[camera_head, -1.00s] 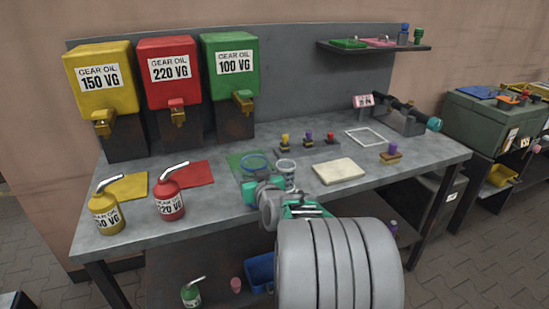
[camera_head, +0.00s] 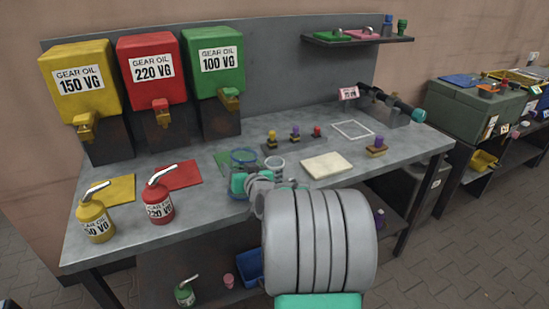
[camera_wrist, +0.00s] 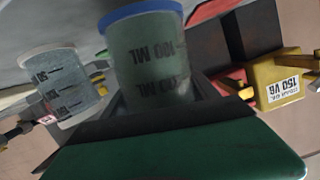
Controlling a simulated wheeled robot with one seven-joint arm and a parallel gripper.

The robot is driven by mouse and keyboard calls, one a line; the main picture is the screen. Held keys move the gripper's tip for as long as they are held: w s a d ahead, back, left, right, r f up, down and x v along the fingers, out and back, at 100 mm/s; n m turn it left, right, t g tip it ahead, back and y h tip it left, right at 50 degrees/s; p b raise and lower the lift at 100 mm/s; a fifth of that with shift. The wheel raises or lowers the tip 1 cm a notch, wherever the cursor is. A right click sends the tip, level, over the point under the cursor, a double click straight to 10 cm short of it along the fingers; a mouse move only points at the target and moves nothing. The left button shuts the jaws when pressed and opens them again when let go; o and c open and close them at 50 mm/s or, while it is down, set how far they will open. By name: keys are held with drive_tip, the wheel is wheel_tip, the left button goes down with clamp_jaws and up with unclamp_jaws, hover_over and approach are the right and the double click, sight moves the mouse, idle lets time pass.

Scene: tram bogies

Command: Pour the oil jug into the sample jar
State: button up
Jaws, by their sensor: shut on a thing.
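My gripper (camera_head: 240,184) is at the bench's front middle, shut on a blue-rimmed measuring vessel (camera_wrist: 150,55) marked in ML. In the head view its blue rim (camera_head: 243,154) shows above the teal fingers, and my arm hides part of it. A clear, white-rimmed jar (camera_head: 275,164) with volume marks stands just right of it; it also shows at left in the wrist view (camera_wrist: 62,85). A yellow oil jug (camera_head: 95,222) and a red oil jug (camera_head: 159,204) stand at the bench's left. A green jug (camera_head: 185,294) is on the lower shelf. I cannot tell which vessel is the sample jar.
Yellow (camera_head: 80,85), red (camera_head: 152,72) and green (camera_head: 214,62) gear oil dispensers line the back left of the bench. A cream pad (camera_head: 327,165) lies right of the jar, with small stamp-like tools (camera_head: 295,135) behind. A blue bin (camera_head: 249,267) sits below.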

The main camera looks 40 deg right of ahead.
sight(246, 155)
drive_tip(key=shift+s+d+r+m+y+p, duration=0.1)
drive_tip(key=shift+d+r+m+y+p, duration=0.25)
drive_tip(key=shift+m+p, duration=0.55)
drive_tip(key=d+r+p, duration=0.1)
drive_tip(key=p, duration=0.2)
drive_tip(key=shift+r+m, duration=0.15)
drive_tip(key=shift+m, duration=0.25)
drive_tip(key=r+p, duration=0.1)
drive_tip(key=p, duration=0.1)
drive_tip(key=d+r+m+y+p, duration=0.1)
drive_tip(key=r+p, duration=0.1)
drive_tip(key=shift+s+m, duration=0.1)
drive_tip(key=shift+m, duration=0.2)
drive_tip(key=shift+f, duration=0.25)
drive_tip(key=shift+d+f+m+t+y+p, duration=0.1)
drive_tip(key=shift+m+t+y+p, duration=0.25)
drive_tip(key=shift+m+p, duration=0.3)
drive_tip(key=shift+r+m+y+p, duration=0.3)
drive_tip(key=shift+r+m+p, duration=0.15)
drive_tip(key=shift+m+p, duration=0.45)
idle(0.5)
drive_tip(key=shift+f+m, duration=0.45)
drive_tip(key=shift+f, duration=0.55)
idle(1.7)
drive_tip(key=shift+r, duration=0.1)
idle(0.6)
